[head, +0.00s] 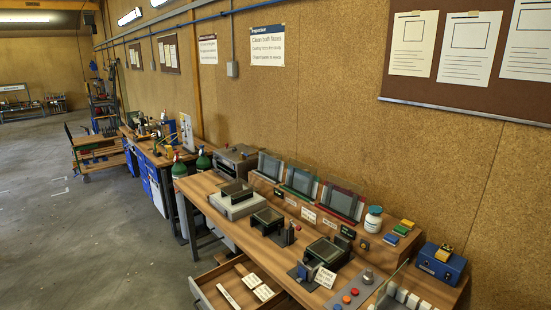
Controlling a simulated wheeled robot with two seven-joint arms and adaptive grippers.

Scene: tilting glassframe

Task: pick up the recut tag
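A white tag with dark lettering (325,277) leans upright on the bench, against or just in front of a dark fixture (306,266). Its print is too small to read surely, so I cannot tell if it is the recut tag. An open wooden drawer (207,300) below the bench front holds white printed cards; one long card (228,298) lies left of two shorter ones (251,280). Neither of my grippers shows in the head view.
The wooden bench (221,224) also carries three tilted glass frames (302,181) along the back, a white jar (373,220), a blue box (441,264) and a button panel (354,292). Green cylinders (179,168) stand beyond its far end. Open floor (110,250) lies left.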

